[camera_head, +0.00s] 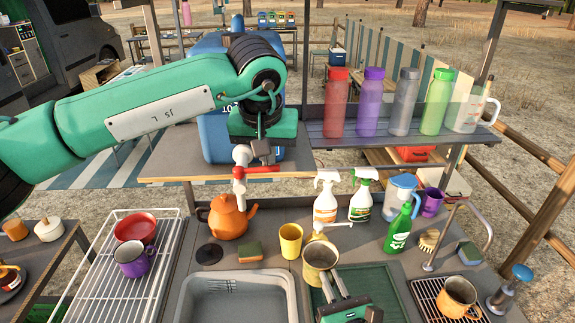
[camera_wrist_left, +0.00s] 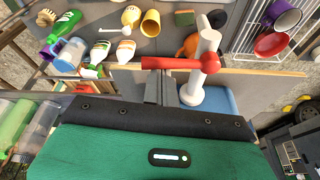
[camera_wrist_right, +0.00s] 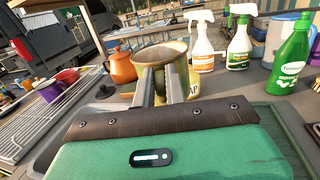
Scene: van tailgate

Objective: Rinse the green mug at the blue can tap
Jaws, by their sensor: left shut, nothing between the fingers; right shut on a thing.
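The blue can (camera_head: 213,135) stands on the raised shelf, partly hidden by my left arm. Its white tap (camera_head: 241,160) has a red lever (camera_head: 262,169), which also shows in the left wrist view (camera_wrist_left: 180,63). My left gripper (camera_head: 264,158) is shut and empty, its fingertips at the lever's end; contact is unclear. My right gripper (camera_wrist_right: 166,78) is shut on an olive-green mug (camera_head: 318,256) at its near side. The mug is upright, open end up, near the sink's back right corner, in front and right of the tap. I see no water running.
The sink (camera_head: 235,284) is empty. An orange kettle (camera_head: 230,218), a sponge (camera_head: 250,250) and a yellow cup (camera_head: 291,241) stand behind it. Spray bottles (camera_head: 326,197) stand behind the mug. A rack (camera_head: 120,290) with a red bowl and purple mug is left.

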